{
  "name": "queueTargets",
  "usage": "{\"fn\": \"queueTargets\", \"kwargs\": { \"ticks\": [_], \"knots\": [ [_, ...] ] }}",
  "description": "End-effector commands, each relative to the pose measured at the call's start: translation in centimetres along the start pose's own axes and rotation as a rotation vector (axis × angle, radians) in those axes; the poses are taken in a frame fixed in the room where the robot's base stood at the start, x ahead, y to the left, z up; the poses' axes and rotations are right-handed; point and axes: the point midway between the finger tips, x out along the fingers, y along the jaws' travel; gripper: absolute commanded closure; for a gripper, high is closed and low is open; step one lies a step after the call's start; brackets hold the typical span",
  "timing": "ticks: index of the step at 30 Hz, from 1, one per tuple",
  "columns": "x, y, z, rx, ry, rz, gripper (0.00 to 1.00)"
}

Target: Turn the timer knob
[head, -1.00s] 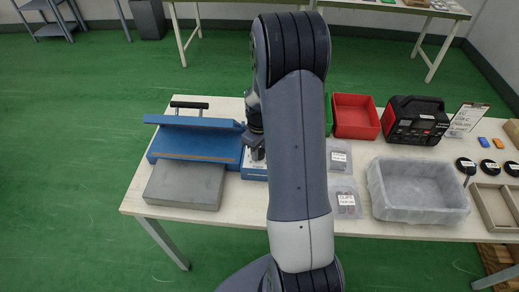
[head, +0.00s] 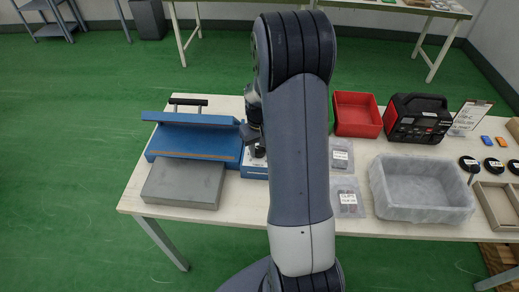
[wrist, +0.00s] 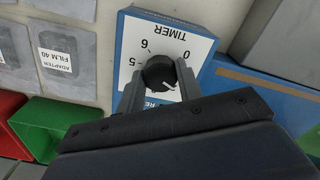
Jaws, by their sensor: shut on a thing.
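The timer (wrist: 122,62) is a blue box with a white face, printed TIMER, with the numbers 0, 5 and 6 showing. Its round black knob (wrist: 158,73) carries a white mark pointing to the lower right in the wrist view. My gripper (wrist: 159,82) is shut on the knob, one grey finger on each side. The lower part of the dial face is hidden behind my gripper. In the head view the timer box (head: 253,172) stands on the table beside the blue machine, partly hidden by my arm.
The blue machine (head: 195,143) with a black handle and a grey slab (head: 184,184) are close on the left. On the right are labelled bags (head: 347,197), a red bin (head: 357,114), a translucent tub (head: 420,215) and a black-and-red device (head: 417,119).

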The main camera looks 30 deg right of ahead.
Motion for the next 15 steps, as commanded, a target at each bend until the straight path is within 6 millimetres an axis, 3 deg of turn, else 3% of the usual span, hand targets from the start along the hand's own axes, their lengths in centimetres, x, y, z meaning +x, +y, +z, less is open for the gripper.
{"fn": "queueTargets", "kwargs": {
  "ticks": [15],
  "knots": [
    [0.08, -0.07, -0.05, 0.49, 0.001, 0.0, 0.89]
  ]
}}
